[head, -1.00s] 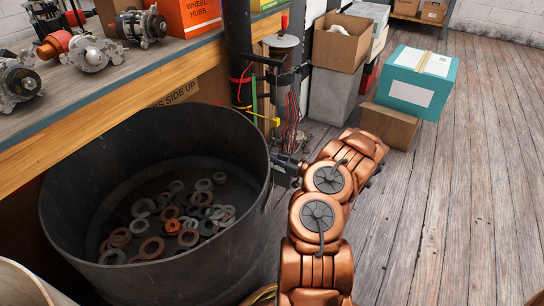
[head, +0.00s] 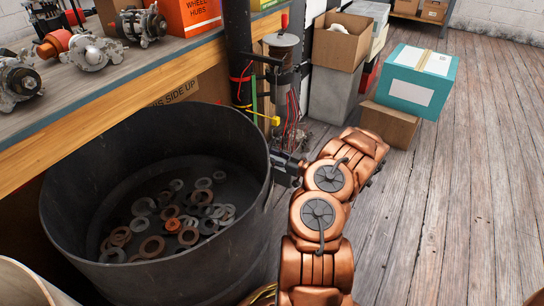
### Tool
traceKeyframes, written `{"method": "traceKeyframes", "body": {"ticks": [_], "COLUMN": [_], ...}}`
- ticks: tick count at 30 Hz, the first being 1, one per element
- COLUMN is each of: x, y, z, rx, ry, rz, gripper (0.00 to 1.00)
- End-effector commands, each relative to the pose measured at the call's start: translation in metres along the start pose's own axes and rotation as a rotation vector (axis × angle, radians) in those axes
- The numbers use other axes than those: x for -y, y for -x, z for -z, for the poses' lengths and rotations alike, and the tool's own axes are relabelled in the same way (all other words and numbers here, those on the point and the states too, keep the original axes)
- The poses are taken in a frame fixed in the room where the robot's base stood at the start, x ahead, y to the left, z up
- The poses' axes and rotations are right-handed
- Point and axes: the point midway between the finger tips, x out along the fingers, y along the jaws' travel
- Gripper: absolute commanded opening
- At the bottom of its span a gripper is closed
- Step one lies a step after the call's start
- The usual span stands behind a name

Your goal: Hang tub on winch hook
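A large black tub (head: 150,275) stands at the left, below the workbench. Several grey and rust-coloured washers (head: 172,225) lie on its floor. My gripper (head: 276,163) is at the tub's right rim, at the end of my copper-coloured arm. Its fingertips are small and partly hidden against the dark rim, so I cannot tell whether it is open or grips the rim. A winch-like unit (head: 281,75) with red wires is mounted on a dark post behind the tub. A small yellow piece (head: 263,118) sticks out below it; I cannot tell whether it is the hook.
The workbench (head: 90,110) carries alternators (head: 90,52) and an orange box (head: 188,14), and its edge overhangs the tub's back left. Cardboard boxes (head: 338,46) and a teal box (head: 419,80) stand behind. The wooden floor (head: 460,200) at the right is clear.

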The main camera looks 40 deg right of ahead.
Motion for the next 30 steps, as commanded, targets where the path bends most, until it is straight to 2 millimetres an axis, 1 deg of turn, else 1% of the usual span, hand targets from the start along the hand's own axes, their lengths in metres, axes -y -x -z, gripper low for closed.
{"method": "traceKeyframes", "body": {"ticks": [5, 21, 27, 30], "x": [-0.001, -0.001, -0.001, 0.0], "y": [0.017, 0.093, 0.112, 0.116], "z": [0.0, 0.0, 0.0, 0.0], "rx": [-0.001, 0.0, 0.001, 0.001], "ry": [-0.001, 0.001, 0.001, 0.0], "rz": [-0.004, -0.004, -0.002, -0.001], "gripper": [0.35, 0.35, 0.35, 0.35]}}
